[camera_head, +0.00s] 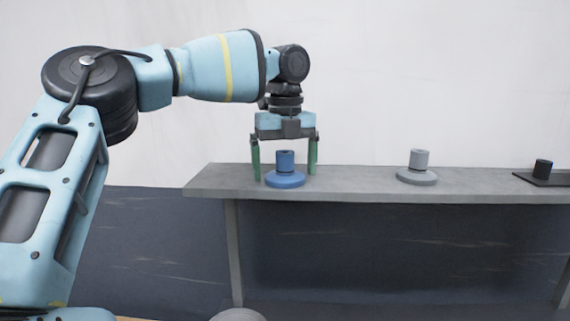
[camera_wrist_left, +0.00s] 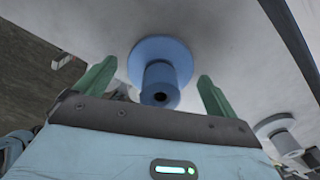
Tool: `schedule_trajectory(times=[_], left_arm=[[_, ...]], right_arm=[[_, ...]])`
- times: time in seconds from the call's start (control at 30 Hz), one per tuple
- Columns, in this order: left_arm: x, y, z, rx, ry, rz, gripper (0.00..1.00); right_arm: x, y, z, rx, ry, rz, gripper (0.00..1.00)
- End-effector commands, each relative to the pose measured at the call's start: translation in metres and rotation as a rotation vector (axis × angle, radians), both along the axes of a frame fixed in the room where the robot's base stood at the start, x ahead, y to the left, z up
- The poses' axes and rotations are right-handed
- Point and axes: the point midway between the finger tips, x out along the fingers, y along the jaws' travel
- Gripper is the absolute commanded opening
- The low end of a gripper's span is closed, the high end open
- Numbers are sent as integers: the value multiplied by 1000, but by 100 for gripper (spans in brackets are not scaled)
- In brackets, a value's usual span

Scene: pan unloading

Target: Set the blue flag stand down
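The blue flag stand (camera_head: 285,179), a round base with a short hollow post, stands upright on the left part of the grey table (camera_head: 335,190). My left gripper (camera_head: 284,170) points down over it, with one green finger on each side of the post and clear gaps between. It is open. In the left wrist view the blue flag stand (camera_wrist_left: 160,62) shows between the spread green fingers (camera_wrist_left: 158,90), touching neither. My right gripper is in neither view.
A grey stand (camera_head: 418,176) of the same shape is on the table to the right, also in the left wrist view (camera_wrist_left: 284,142). A dark cylinder (camera_head: 543,168) on a black plate (camera_head: 562,180) is at the far right. The table between the stands is clear.

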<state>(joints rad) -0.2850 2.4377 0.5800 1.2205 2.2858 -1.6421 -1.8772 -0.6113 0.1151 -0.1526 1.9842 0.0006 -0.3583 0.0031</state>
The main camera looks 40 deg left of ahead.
Motion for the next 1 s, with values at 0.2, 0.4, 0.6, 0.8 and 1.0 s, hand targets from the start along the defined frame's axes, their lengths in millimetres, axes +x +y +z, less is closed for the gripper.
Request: schedule_trajectory(times=[0.2,0.4,0.6,0.8,1.0], left_arm=[[0,0,1,1,0,0,95],[2,0,18,2,-3,0,95],[1,-1,52,0,-1,0,95],[1,0,84,1,-3,2,95],[-1,-1,107,0,-4,-3,95]], right_arm=[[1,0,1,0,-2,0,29],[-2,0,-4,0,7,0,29],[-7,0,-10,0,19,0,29],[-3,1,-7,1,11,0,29],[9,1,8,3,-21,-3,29]])
